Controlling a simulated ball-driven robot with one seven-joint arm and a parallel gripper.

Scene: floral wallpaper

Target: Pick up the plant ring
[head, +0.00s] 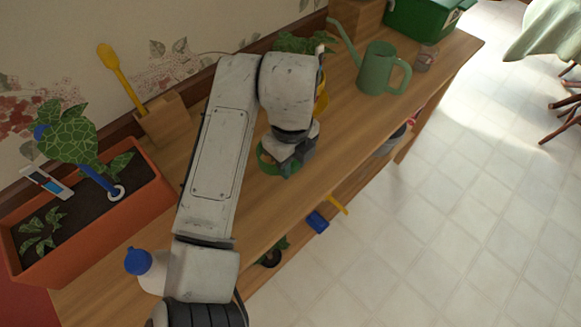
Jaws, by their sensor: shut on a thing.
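The plant ring looks to be the green round piece (264,161) on the wooden bench, right under my gripper. Only its left part and lower edge show, with brown and orange inside. My gripper (290,168) points down at its right side, with its dark fingers shut on it. The fingers and wrist hide the rest of the ring. I cannot tell whether it is lifted off the bench top.
An orange planter (108,232) and a white bottle with blue cap (140,262) stand at left. Behind are a wooden block with a yellow tool (118,75) and a leafy plant (295,43). A green watering can (378,70) stands right. Bench between is clear.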

